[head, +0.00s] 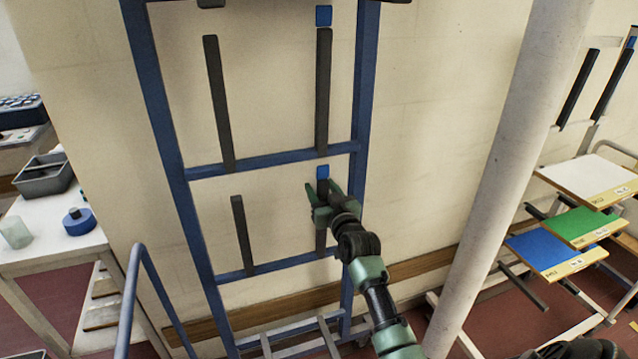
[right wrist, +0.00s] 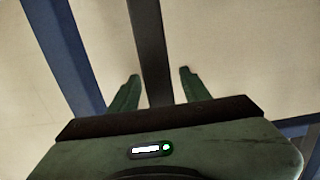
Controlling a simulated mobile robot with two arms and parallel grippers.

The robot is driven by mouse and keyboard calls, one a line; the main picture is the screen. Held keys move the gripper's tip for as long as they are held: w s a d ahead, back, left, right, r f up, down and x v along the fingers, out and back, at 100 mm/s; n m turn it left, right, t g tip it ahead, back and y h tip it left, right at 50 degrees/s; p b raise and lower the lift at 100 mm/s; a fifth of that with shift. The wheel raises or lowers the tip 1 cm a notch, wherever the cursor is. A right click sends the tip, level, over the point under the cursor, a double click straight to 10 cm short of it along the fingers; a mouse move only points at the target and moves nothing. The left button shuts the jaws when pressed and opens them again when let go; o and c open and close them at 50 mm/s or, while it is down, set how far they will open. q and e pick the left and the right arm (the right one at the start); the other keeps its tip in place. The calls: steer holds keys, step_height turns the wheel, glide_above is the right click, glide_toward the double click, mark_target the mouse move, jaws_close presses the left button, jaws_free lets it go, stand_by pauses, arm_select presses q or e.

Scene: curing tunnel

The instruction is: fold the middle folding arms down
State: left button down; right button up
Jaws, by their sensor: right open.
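A blue rack (head: 177,190) stands against the wall with dark folding arms in pairs. In the upper pair, the left arm (head: 218,100) and the blue-tipped right arm (head: 323,95) stand upright. In the lower pair, the left arm (head: 242,235) and the blue-tipped right arm (head: 321,238) also stand upright. Which pair is the middle one I cannot tell for certain. My right gripper (head: 323,186) is open at the upper part of the lower right arm. In the right wrist view, that dark bar (right wrist: 150,45) runs between the spread fingers (right wrist: 158,78). My left gripper is not in view.
A pale round column (head: 498,170) stands right of the rack. Beyond it, a second rack carries white, green (head: 580,226) and blue boards. A white table (head: 50,246) with a grey bin (head: 44,180) is at left. A blue rail (head: 135,290) rises at front left.

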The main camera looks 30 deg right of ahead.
steer(key=shift+x, duration=0.95)
jaws_close()
stand_by(0.8)
